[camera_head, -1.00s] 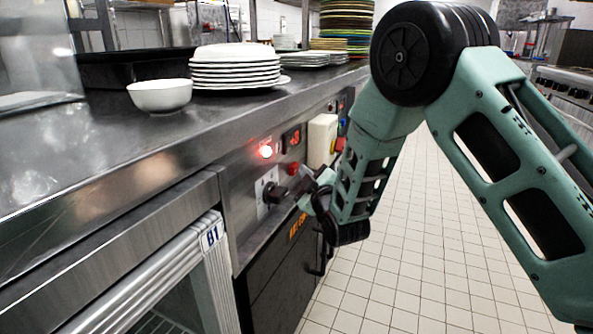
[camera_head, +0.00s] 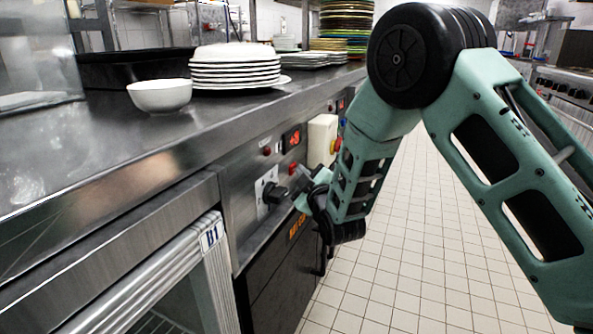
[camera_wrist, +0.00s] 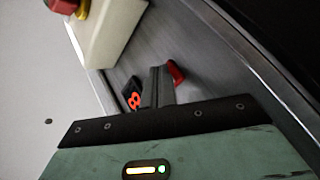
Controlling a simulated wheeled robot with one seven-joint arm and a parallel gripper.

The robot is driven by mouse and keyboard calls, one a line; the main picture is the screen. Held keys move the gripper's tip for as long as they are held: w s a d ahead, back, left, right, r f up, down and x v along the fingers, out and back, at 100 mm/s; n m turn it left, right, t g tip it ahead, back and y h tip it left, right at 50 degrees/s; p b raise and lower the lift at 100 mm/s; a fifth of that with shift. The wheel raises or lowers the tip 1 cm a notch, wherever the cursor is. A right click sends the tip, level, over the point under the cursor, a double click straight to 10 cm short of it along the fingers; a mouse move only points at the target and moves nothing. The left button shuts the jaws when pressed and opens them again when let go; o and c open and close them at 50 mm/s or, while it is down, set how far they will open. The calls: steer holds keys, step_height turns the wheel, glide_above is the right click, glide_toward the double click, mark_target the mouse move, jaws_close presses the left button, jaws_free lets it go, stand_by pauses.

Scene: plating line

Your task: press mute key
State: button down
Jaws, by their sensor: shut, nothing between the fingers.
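A small red button (camera_head: 293,168) sits on the steel control panel, below a red digit display (camera_head: 291,138). No label marks it as the mute key. In the wrist view the red button (camera_wrist: 176,73) is right beside my fingertips, and the display (camera_wrist: 132,94) is on their other side. My gripper (camera_head: 306,172) is shut and empty, its fingers close to the panel; it also shows in the wrist view (camera_wrist: 158,74). I cannot tell whether the fingertips touch the button. A round red lamp (camera_head: 266,151) left of the display is dark.
A cream box (camera_head: 322,140) with a red and yellow button (camera_head: 336,145) juts out beside the display. A dark knob (camera_head: 275,193) sticks out lower left. A white bowl (camera_head: 160,95) and stacked plates (camera_head: 235,72) stand on the counter above. The tiled floor (camera_head: 400,250) is clear.

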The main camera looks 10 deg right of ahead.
steer(key=shift+s+d, duration=0.6)
steer(key=shift+d, duration=0.15)
steer(key=shift+d, duration=0.15)
steer(key=s+d, duration=0.1)
steer(key=d, duration=0.1)
steer(key=s+d+b, duration=0.1)
steer(key=s, duration=0.1)
steer(key=shift+d, duration=0.4)
stand_by(0.4)
